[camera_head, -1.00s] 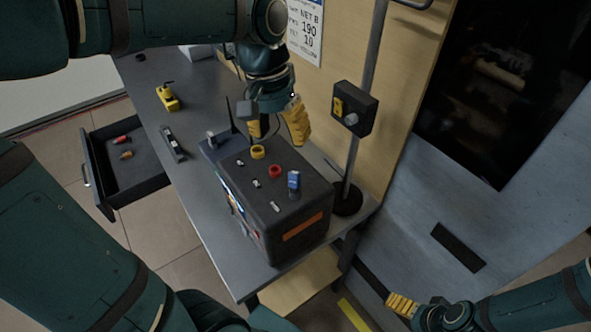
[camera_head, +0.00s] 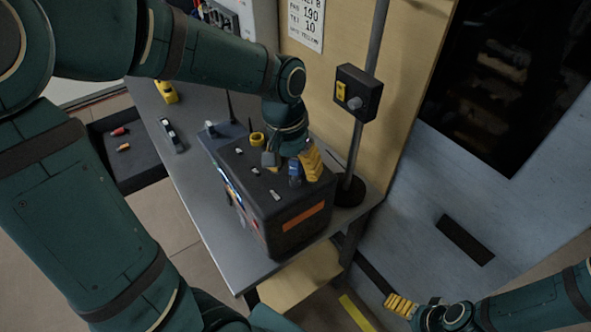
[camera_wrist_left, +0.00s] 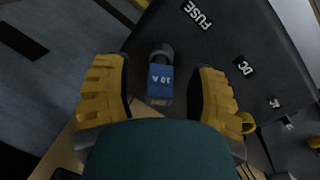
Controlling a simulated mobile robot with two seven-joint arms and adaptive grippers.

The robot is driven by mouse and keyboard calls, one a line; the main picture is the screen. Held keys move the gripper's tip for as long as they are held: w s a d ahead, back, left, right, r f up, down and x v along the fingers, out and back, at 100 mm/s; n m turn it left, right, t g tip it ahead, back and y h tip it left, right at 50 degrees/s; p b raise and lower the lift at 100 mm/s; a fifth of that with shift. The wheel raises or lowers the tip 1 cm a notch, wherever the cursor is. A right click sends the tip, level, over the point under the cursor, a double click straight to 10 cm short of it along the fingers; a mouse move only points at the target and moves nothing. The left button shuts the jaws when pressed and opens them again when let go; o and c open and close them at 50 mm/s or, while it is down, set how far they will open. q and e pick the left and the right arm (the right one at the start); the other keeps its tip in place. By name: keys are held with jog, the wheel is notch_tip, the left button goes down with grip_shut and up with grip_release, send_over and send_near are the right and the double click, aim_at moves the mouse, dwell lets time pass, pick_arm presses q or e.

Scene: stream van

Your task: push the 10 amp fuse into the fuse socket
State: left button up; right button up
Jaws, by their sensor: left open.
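The blue 10 amp fuse (camera_head: 295,170), marked "10 A" in the left wrist view (camera_wrist_left: 160,82), stands at the fuse socket on top of the dark box. The socket (camera_wrist_left: 163,51) shows as a dark grey round holder beside the "FUSE" label; how deep the fuse sits in it I cannot tell. My left gripper (camera_wrist_left: 158,80) is open, with one yellow finger on each side of the fuse and gaps visible between. In the head view the left hand partly covers the fuse. My right gripper (camera_head: 401,305) is off at the lower right, away from the box.
The dark box (camera_head: 300,238) stands on the grey table (camera_head: 215,240). A yellow ring knob (camera_head: 257,139) and small switches are on its top. A pole with a black switch box (camera_head: 358,92) rises close behind it. An open drawer (camera_head: 135,172) is at left.

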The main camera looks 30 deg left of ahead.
pick_arm(q)
jog(key=shift+f, duration=0.25)
grip_shut()
jog(key=shift+r, duration=0.1)
